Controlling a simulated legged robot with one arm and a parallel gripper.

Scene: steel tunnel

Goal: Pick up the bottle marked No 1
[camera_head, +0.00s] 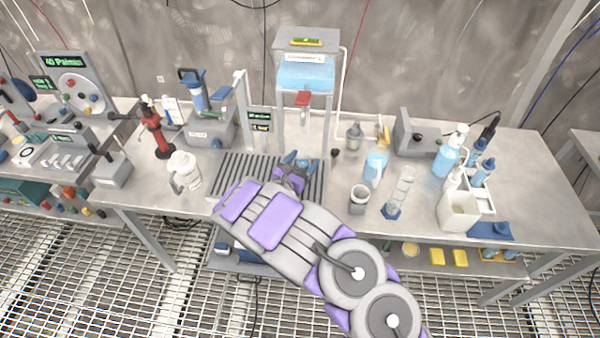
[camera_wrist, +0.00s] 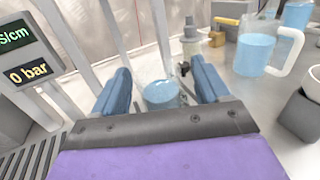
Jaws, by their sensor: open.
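No label reading No 1 is legible in either view, so I cannot tell which bottle carries it. A clear round vessel with light blue liquid (camera_wrist: 161,95) stands between and beyond my two blue fingers in the wrist view. I cannot tell whether it is a bottle. My gripper (camera_head: 296,160) is open and empty over the ribbed plate, below the blue tank; it also shows in the wrist view (camera_wrist: 160,76). A small grey bottle (camera_head: 354,136) stands behind and right of it. A white-capped blue bottle (camera_head: 448,152) stands at the right.
A blue-filled jug (camera_head: 376,164), a grey cup (camera_head: 359,199) and a clear cylinder (camera_head: 400,188) stand right of my gripper. The tank stand (camera_head: 308,50) rises behind it. A white jug (camera_head: 185,171) and red burner (camera_head: 155,130) stand left. The table's front strip is partly bare.

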